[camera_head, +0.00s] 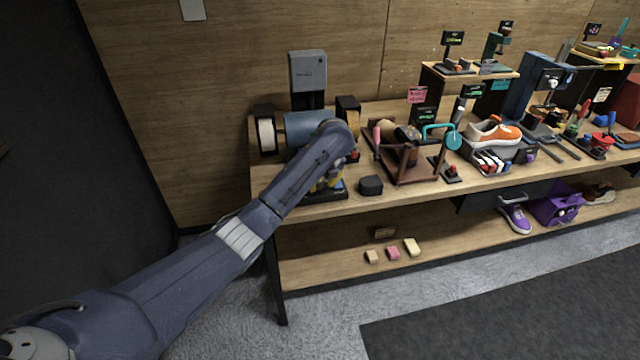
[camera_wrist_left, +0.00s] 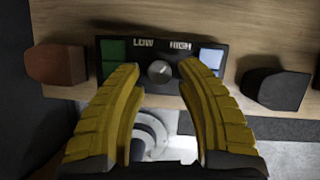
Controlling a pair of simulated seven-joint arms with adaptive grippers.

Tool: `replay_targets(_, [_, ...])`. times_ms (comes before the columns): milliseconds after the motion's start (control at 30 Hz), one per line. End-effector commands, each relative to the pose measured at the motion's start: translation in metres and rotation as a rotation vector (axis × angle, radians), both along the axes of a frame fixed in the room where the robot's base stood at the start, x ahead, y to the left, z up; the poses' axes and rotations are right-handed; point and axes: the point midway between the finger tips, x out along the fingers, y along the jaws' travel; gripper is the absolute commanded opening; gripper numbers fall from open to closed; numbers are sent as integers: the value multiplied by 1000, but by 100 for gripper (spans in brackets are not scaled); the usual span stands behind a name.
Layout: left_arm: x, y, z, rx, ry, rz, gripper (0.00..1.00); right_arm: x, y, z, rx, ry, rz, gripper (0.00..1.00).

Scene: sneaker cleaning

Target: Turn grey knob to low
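The grey knob (camera_wrist_left: 159,71) sits on a black control panel (camera_wrist_left: 137,58) in the left wrist view. Contact with the knob cannot be told. In the head view my left arm reaches over the bench and hides most of the panel. My right gripper is in neither view.
A green block (camera_wrist_left: 113,53) and a pale blue block (camera_wrist_left: 211,58) flank the panel's labels. A grey buffing machine (camera_head: 308,72) stands behind my arm. A dark block (camera_head: 370,186) lies to the right on the bench. Sneakers and tools fill the bench (camera_head: 420,192) further right.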

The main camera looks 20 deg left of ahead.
Motion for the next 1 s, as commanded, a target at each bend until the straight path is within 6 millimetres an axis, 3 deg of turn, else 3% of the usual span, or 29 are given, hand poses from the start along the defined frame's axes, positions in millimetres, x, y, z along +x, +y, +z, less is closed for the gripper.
replay_targets(567, [3,3,-10,1,-1,0,37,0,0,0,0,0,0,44])
replay_targets(867, [3,3,-10,1,-1,0,2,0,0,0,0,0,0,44])
replay_targets(1000, [3,3,-10,0,0,0,0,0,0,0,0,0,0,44])
